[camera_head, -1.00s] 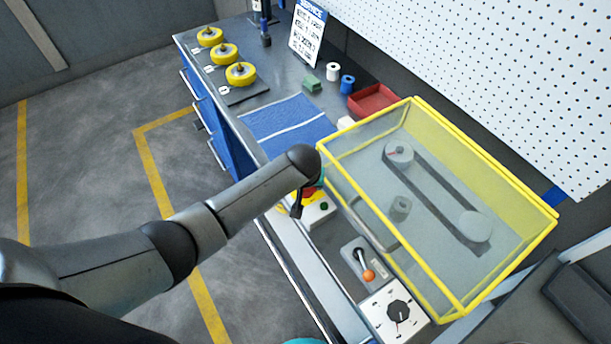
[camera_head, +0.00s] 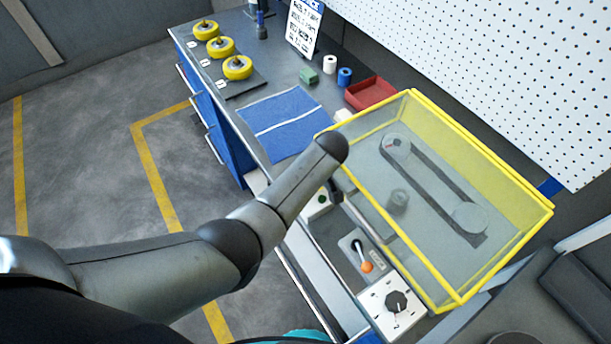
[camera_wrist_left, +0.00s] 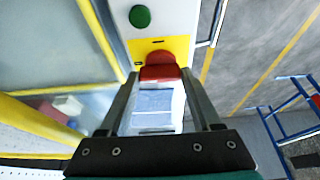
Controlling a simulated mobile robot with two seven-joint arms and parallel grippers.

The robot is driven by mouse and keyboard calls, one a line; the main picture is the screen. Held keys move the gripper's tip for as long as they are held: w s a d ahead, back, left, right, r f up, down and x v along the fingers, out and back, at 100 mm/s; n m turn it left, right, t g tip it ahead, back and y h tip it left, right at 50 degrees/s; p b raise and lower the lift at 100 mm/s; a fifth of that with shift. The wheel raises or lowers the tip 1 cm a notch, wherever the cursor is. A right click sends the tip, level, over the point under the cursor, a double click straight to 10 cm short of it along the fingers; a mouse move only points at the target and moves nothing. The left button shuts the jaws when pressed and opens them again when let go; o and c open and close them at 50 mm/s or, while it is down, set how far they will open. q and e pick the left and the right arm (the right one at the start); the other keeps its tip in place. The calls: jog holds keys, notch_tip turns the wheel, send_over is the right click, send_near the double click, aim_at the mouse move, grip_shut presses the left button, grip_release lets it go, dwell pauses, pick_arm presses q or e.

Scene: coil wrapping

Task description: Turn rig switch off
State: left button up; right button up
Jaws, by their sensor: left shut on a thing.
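In the left wrist view a red knob (camera_wrist_left: 160,66) sits on a yellow plate (camera_wrist_left: 166,47) on a white control box (camera_wrist_left: 171,14), with a green button (camera_wrist_left: 140,16) beside it. My left gripper (camera_wrist_left: 160,76) is shut on the red knob, one finger on each side. In the head view my left arm hides the gripper and the knob; part of the white box (camera_head: 313,209) and its green button (camera_head: 322,199) show past the arm. My right gripper is not in view.
A yellow-framed clear guard (camera_head: 440,286) covers a belt and pulleys (camera_head: 430,180) beside the box. A lever with an orange knob (camera_head: 366,267) and a dial (camera_head: 396,302) stand nearer. A blue mat (camera_head: 288,118), red tray (camera_head: 371,92) and yellow spools (camera_head: 237,67) lie farther back.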

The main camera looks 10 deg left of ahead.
pick_arm(q)
jog(key=shift+w+a, duration=0.1)
dwell(0.3)
jog(key=o, duration=1.4)
jog(key=shift+r, duration=0.1)
